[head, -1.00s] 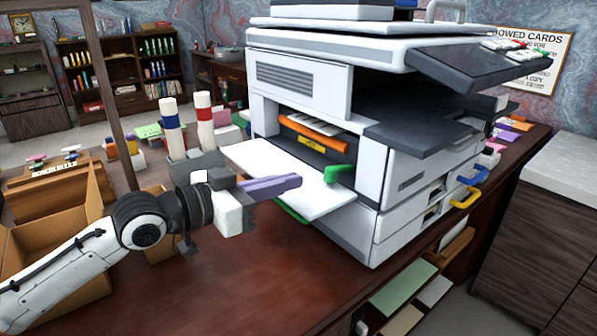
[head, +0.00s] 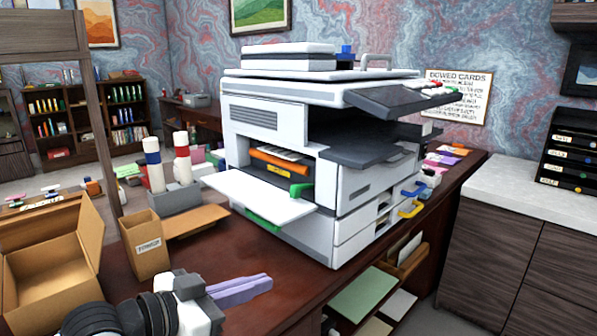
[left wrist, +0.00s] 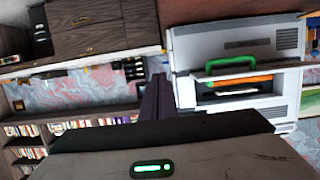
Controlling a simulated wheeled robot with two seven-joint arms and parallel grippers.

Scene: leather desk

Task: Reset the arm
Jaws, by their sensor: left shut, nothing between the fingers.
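My left gripper (head: 242,290) is low in the head view, with its purple fingers shut and nothing between them. It is in front of the printer and apart from it, over the brown desk. In the left wrist view its dark purple fingers (left wrist: 157,105) are together in the middle, beside the printer (left wrist: 235,60). The large white printer (head: 275,130) stands on the desk (head: 290,295) with its side flap (head: 258,195) folded out. An orange part and a green handle (head: 300,189) show in its opening. My right gripper is not in view.
An open cardboard box (head: 55,255) and a small labelled carton (head: 147,250) stand at the left. A grey holder (head: 176,198) with two tall rolls is beside the flap. A grey cabinet (head: 510,255) stands at the right. Bare desk lies in front of the printer.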

